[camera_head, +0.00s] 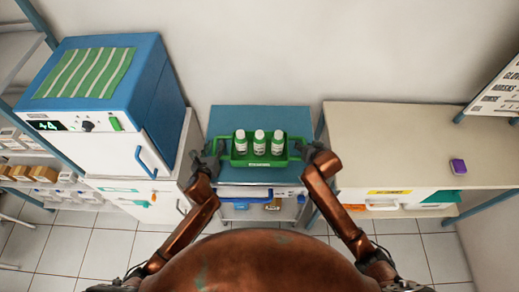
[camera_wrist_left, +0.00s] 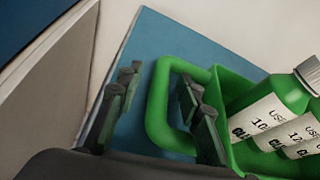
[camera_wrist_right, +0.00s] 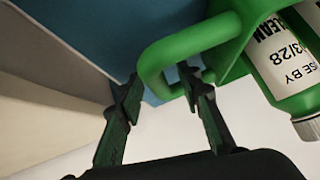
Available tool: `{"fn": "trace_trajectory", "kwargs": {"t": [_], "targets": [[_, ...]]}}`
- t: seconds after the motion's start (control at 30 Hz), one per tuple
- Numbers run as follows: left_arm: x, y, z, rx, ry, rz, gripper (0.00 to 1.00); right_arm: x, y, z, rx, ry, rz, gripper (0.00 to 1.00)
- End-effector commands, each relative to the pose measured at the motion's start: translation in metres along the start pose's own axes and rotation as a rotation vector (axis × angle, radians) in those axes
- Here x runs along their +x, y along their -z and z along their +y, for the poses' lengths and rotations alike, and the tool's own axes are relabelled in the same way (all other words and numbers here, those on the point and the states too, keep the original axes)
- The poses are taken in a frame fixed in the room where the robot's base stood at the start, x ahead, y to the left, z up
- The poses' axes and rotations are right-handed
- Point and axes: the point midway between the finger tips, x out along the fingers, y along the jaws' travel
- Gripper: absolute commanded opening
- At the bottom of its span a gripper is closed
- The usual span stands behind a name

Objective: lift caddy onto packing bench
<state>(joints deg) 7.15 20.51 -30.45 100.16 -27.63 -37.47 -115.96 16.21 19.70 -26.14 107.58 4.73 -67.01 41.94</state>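A green caddy (camera_head: 240,160) with three white-labelled green bottles (camera_head: 259,142) stands on a blue-topped cart (camera_head: 259,117) in the middle of the head view. My left gripper (camera_head: 213,154) is at its left end. In the left wrist view, its open fingers (camera_wrist_left: 160,95) stand either side of the outer bar of the green handle (camera_wrist_left: 157,115), with gaps visible. My right gripper (camera_head: 308,152) is at the right end. In the right wrist view, its open fingers (camera_wrist_right: 160,90) straddle the other handle (camera_wrist_right: 148,70). Firm contact is not visible at either end.
A beige bench (camera_head: 385,130) stands right of the cart, mostly bare, with a small purple item (camera_head: 458,166) near its right side. A white and blue cabinet unit (camera_head: 85,150) with a lit display stands left. A sign (camera_head: 500,92) is at the far right.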

Motion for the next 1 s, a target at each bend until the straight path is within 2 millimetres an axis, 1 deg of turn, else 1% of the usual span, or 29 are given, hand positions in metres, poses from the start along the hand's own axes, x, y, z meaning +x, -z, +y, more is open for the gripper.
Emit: {"fn": "trace_trajectory", "kwargs": {"t": [0.03,0.07,0.43,0.47,1.0], "targets": [[-0.0001,0.0001,0.0001,0.0,0.0,0.0,0.29,-0.0001,-0.0001,0.0,0.0,0.0,0.0,0.28],[-0.0002,0.0001,0.0001,0.0,0.0,0.0,0.27,-0.0001,-0.0001,0.0,0.0,0.0,0.0,0.26],[-0.0003,0.0002,0.0003,0.0,-0.001,0.0,0.01,-0.0001,-0.0002,0.0001,0.0,0.0,0.0,0.0],[-0.0003,0.0002,0.0003,0.0,-0.001,0.0,0.0,-0.0001,-0.0002,0.0001,0.0,0.0,0.0,0.0],[-0.0005,-0.0019,-0.0003,0.001,0.001,-0.003,0.0,-0.001,0.0017,-0.0005,0.0,0.001,0.003,0.0]]}}
